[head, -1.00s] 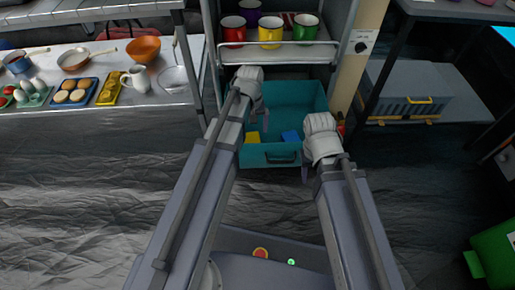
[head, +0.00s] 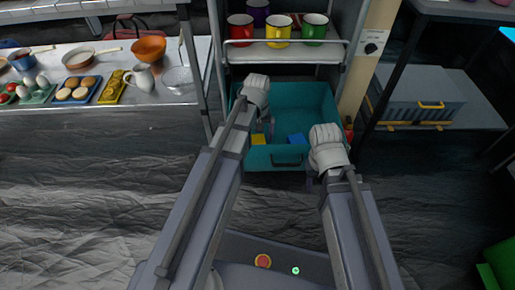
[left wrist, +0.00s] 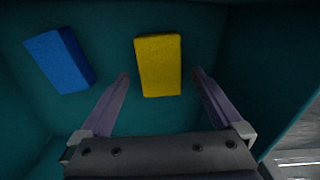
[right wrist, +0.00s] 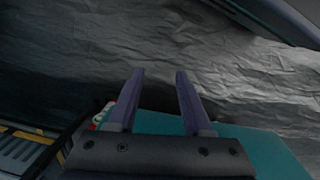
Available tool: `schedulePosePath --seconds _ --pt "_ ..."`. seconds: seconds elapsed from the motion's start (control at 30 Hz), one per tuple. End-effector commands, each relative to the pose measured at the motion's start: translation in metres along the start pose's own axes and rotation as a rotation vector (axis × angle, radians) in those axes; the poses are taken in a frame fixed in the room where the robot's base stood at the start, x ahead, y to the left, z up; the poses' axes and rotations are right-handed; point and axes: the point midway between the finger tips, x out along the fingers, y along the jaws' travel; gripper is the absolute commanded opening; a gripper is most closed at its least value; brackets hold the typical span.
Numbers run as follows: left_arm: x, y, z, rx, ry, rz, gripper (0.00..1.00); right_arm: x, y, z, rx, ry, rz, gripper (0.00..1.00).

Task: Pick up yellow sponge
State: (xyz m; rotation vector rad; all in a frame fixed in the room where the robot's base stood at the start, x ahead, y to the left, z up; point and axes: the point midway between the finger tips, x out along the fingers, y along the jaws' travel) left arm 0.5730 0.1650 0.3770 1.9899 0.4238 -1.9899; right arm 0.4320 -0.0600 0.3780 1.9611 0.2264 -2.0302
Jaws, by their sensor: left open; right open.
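The yellow sponge (head: 259,139) lies in the open teal drawer (head: 318,100), beside a blue sponge (head: 296,138). In the left wrist view the yellow sponge (left wrist: 158,65) lies ahead of my left gripper (left wrist: 161,76), roughly between the lines of its two fingers. The blue sponge (left wrist: 60,60) is to its left there. My left gripper (head: 264,126) is open and empty, inside the drawer above the yellow sponge. My right gripper (right wrist: 160,75) is open and empty, outside the drawer near its front right corner; in the head view its fingers are mostly hidden.
A shelf with mugs (head: 278,31) stands above the drawer. A table (head: 100,100) with food and dishes is at the left. A grey storage box (head: 418,95) sits at the right. The floor in front is clear.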

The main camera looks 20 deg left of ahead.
Motion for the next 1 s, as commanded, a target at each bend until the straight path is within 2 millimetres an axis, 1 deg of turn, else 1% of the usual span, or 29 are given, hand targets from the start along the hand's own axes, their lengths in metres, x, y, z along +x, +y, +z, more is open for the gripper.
schedulePosePath --seconds 0.03,0.2,0.27,0.37,0.6,1.0 --pt "0.012 0.000 -0.001 0.000 0.000 0.000 1.00 0.012 -0.001 -0.001 0.000 0.001 0.000 0.50" --pt "0.034 0.000 -0.002 0.000 0.000 0.000 1.00 0.034 -0.003 -0.002 0.000 0.002 0.000 0.50" --pt "0.039 0.000 -0.002 0.000 0.000 0.000 1.00 0.039 -0.004 -0.003 0.000 0.002 0.000 0.50" --pt "0.043 0.000 -0.002 0.000 0.000 0.000 1.00 0.042 -0.004 -0.003 0.000 0.003 0.000 0.50" --pt "0.040 0.000 -0.002 0.000 0.000 0.000 0.99 0.040 -0.004 -0.003 0.000 0.003 0.000 0.50" --pt "0.041 0.000 -0.002 0.000 0.000 0.000 0.54 0.040 -0.004 -0.003 0.000 0.003 0.000 0.50"
